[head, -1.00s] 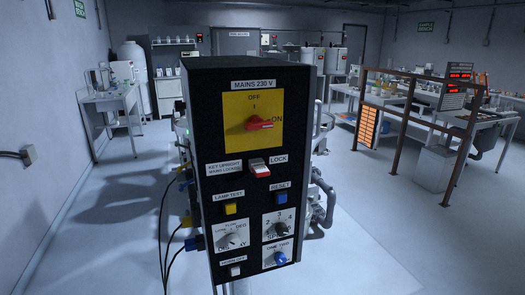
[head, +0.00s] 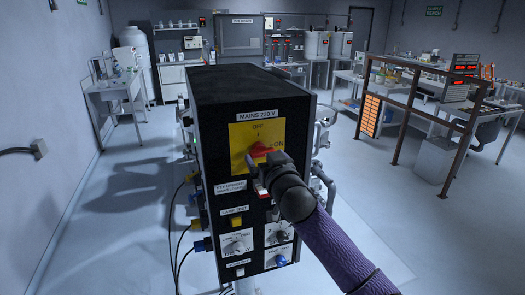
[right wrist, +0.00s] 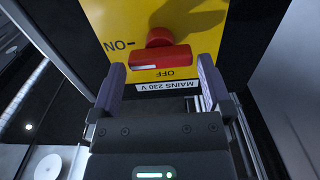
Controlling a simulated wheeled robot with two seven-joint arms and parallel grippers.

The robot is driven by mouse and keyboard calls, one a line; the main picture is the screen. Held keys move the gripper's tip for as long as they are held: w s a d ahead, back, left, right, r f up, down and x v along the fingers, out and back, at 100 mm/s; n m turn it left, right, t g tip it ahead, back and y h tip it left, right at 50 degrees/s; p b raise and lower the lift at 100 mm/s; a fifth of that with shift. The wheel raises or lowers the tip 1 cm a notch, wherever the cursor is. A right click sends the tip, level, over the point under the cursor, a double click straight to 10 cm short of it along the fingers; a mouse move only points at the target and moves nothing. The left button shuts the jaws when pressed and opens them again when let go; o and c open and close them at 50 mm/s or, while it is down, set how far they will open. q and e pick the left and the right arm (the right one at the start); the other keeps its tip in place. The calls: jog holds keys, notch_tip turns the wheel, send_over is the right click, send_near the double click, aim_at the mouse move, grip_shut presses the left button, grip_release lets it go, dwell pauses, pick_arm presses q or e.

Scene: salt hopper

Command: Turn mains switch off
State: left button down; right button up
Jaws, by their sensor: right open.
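The mains switch is a red rotary handle (head: 263,149) on a yellow plate (head: 241,136) at the top of the black panel. Its bar lies level, with its white mark toward ON. In the right wrist view the red handle (right wrist: 160,57) shows upside down, with OFF below it and ON at left. My right gripper (head: 262,168) is in front of the switch, reaching in from the lower right. Its two purple fingers (right wrist: 161,72) are apart, one on each side of the handle's bar, with gaps visible. Contact cannot be seen. My left gripper is out of view.
A brown rail frame (head: 420,98) stands further right.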

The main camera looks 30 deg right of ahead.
aim_at(261, 151)
jog(key=shift+x, duration=1.4)
jog(key=c, duration=0.9)
